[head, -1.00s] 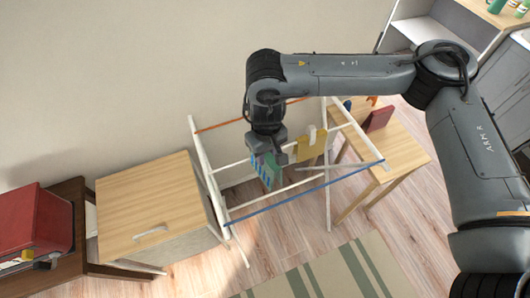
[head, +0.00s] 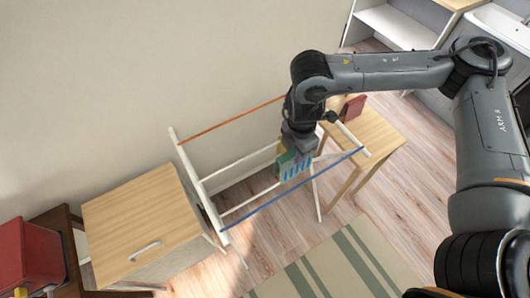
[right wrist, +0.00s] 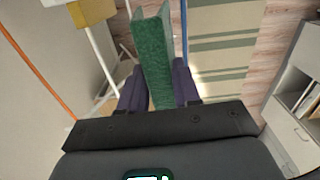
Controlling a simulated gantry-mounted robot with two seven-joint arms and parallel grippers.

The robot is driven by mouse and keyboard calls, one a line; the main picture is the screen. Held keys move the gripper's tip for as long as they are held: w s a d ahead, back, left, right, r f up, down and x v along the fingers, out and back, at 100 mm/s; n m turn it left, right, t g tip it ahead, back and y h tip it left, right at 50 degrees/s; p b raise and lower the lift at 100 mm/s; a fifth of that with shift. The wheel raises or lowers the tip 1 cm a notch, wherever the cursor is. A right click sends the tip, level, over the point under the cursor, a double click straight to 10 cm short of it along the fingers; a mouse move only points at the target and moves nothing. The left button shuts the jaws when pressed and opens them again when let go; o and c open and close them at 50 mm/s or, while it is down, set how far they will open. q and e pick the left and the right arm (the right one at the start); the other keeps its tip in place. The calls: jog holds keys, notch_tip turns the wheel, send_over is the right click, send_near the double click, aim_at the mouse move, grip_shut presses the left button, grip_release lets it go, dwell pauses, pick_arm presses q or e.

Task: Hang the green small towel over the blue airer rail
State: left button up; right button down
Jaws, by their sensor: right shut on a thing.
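The green small towel (head: 292,166) with a blue and white patterned face hangs from my right gripper (head: 298,152) above the airer. In the right wrist view the green towel (right wrist: 154,60) is pinched between the two dark fingers. The blue airer rail (head: 255,208) runs along the airer's near side. In the head view the towel's lower edge is just above the rail's line. In the right wrist view the blue rail (right wrist: 184,35) passes to the right of the towel, with a gap. My left gripper is not in view.
A yellow cloth (right wrist: 92,10) is on a white airer rail. The orange rail (head: 225,123) is on the wall side. A wooden cabinet (head: 135,215) stands left of the airer and a wooden table (head: 372,140) at its right end. A striped rug (head: 335,270) lies in front.

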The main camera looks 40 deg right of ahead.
jog(key=s+d+r+p, duration=0.2)
jog(key=s+d+r, duration=0.1)
jog(key=s+d, duration=0.35)
jog(key=b, duration=0.8)
send_over(319, 173)
notch_tip(319, 173, down, 12)
jog(key=shift+r, duration=0.25)
jog(key=shift+f+b, duration=1.65)
jog(key=shift+f, duration=0.85)
jog(key=c, duration=0.7)
grip_release()
